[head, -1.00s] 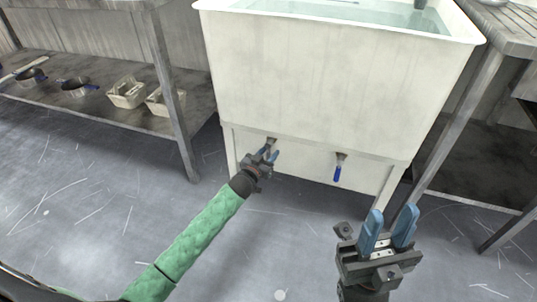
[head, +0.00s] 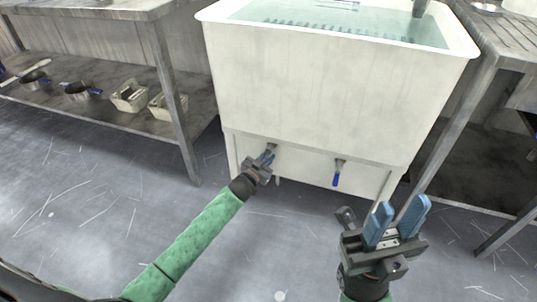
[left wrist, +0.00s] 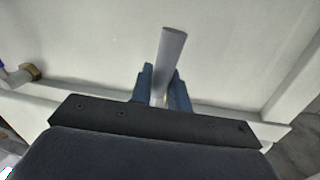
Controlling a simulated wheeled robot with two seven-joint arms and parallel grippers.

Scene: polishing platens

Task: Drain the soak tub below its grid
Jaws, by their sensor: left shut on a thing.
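The cream soak tub (head: 300,90) stands ahead on a pale frame, with clear water (head: 345,18) in it. A dark row of grid teeth (head: 310,27) shows through the water. Two drain valves sit low on the front. The left valve (head: 271,147) is mostly hidden by my left gripper (head: 268,158), whose blue fingers are shut on its grey lever (left wrist: 171,62). The right valve (head: 339,164) has a blue handle hanging down; a valve with blue also shows at the left of the wrist view (left wrist: 22,75). My right gripper (head: 401,206) is open and empty, away from the tub.
A grey bench (head: 165,95) at left has a low shelf with pans (head: 78,90) and pale bins (head: 130,97). Another bench (head: 505,45) stands close at the tub's right. The floor (head: 230,245) in front is clear apart from pale scratches.

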